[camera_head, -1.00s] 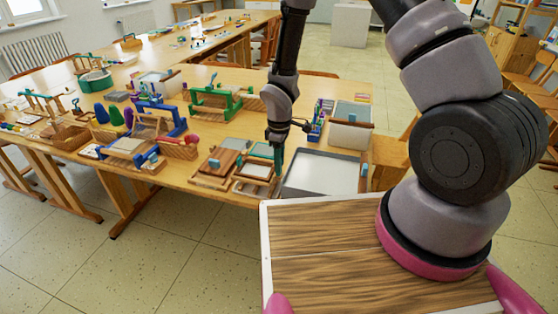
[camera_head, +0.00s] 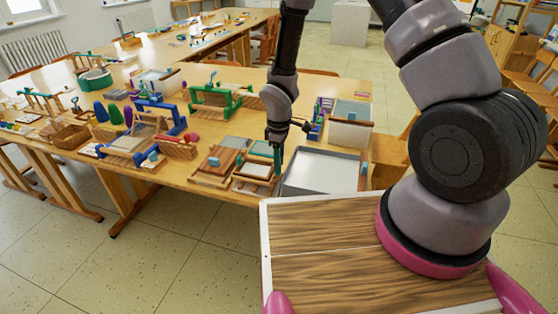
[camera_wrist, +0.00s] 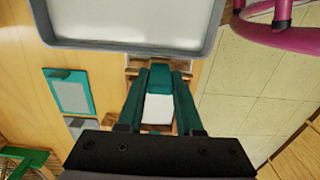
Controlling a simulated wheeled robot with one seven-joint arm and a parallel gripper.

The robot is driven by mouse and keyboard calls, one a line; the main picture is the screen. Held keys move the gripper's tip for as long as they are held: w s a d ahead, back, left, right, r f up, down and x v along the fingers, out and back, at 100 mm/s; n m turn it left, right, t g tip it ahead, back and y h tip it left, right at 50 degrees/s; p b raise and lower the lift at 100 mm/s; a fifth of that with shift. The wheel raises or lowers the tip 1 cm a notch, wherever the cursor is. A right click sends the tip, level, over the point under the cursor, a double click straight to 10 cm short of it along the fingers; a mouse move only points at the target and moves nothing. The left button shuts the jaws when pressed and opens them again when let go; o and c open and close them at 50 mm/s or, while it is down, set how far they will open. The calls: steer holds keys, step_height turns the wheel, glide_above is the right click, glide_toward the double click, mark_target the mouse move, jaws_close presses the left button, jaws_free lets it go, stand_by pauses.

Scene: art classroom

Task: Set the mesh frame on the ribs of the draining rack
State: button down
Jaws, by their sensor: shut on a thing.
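My gripper (camera_wrist: 158,95) has teal fingers and is shut on a teal grip block (camera_wrist: 158,76) of the mesh frame. The frame's pale panel (camera_wrist: 157,110) shows between the fingers in the wrist view. In the head view my gripper (camera_head: 276,165) points down beside the pale panel (camera_head: 257,168), at the table's front edge. The panel is over the wooden draining rack (camera_head: 249,187); the rack's wood also shows in the wrist view (camera_wrist: 134,65). The fingers hide much of the frame and the ribs. I cannot tell whether the frame touches the ribs.
A grey tray with a pale inside (camera_head: 322,172) stands close on the right; its rim (camera_wrist: 125,48) is near the fingers. A teal-edged panel (camera_wrist: 70,92) lies beyond. A wooden board with a grey panel (camera_head: 217,163) is on the left. Green and blue stands crowd farther back.

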steer(key=shift+f, duration=0.45)
stand_by(0.6)
steer(key=shift+f, duration=0.4)
steer(key=shift+f, duration=0.45)
stand_by(0.8)
stand_by(0.4)
steer(key=shift+c, duration=2.4)
jaws_free()
step_height(320, 180, up, 11)
steer(key=shift+f, duration=0.1)
